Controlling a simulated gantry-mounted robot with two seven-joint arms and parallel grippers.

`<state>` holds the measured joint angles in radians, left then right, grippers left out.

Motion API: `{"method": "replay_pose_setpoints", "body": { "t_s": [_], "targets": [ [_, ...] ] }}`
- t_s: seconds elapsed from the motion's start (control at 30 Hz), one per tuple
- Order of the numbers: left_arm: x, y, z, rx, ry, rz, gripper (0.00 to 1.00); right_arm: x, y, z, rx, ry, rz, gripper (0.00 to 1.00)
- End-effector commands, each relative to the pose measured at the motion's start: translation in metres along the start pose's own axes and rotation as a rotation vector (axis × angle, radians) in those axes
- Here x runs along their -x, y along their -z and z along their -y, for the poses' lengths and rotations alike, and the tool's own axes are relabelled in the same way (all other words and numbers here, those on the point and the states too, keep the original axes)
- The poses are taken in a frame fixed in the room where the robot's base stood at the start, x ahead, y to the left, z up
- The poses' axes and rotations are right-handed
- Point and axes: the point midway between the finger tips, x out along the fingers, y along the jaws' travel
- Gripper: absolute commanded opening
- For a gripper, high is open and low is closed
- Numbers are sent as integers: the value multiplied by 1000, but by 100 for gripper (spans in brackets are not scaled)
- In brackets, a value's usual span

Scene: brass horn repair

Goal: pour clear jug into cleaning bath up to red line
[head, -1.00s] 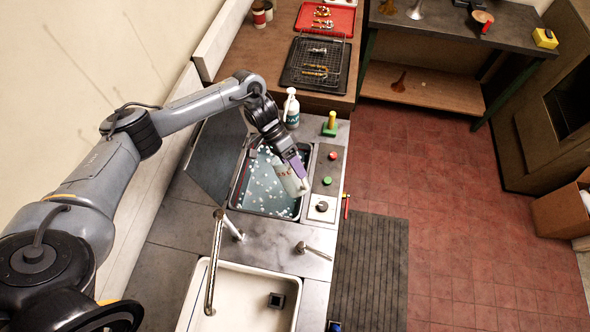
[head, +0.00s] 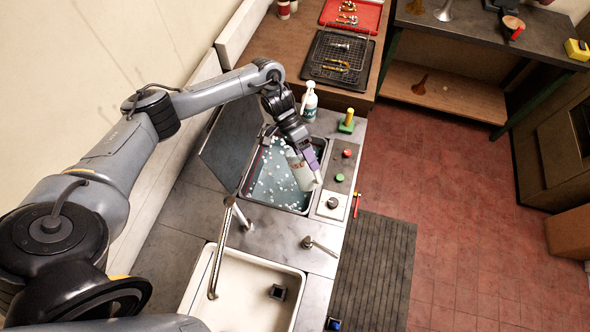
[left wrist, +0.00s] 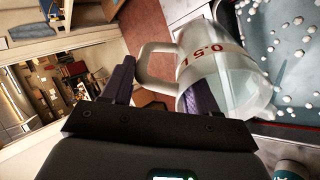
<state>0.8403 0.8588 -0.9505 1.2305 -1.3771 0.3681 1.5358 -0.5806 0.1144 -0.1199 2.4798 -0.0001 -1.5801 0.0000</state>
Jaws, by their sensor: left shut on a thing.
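The clear jug (head: 303,171) with red print is held tilted by my left gripper (head: 295,145) above the right side of the cleaning bath (head: 249,196). In the left wrist view the jug (left wrist: 232,82) shows its handle at the left, between the purple fingers of my left gripper (left wrist: 160,88). The bath (left wrist: 290,112) shows there at the right, holding bluish liquid with many white floating bits. My right gripper is not in view.
A raised lid (head: 228,145) stands left of the bath.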

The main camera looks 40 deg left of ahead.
Motion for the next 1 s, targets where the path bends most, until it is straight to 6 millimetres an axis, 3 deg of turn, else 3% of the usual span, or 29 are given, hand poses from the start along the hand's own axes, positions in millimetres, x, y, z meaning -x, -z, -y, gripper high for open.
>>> {"method": "replay_pose_setpoints", "body": {
  "t_s": [0.4, 1.0],
  "targets": [
    [10, 4, -2, -2, -71, -11, 0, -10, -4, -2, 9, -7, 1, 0],
    [12, 4, -3, -1, -84, -12, 0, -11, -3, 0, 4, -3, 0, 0]
  ]
}}
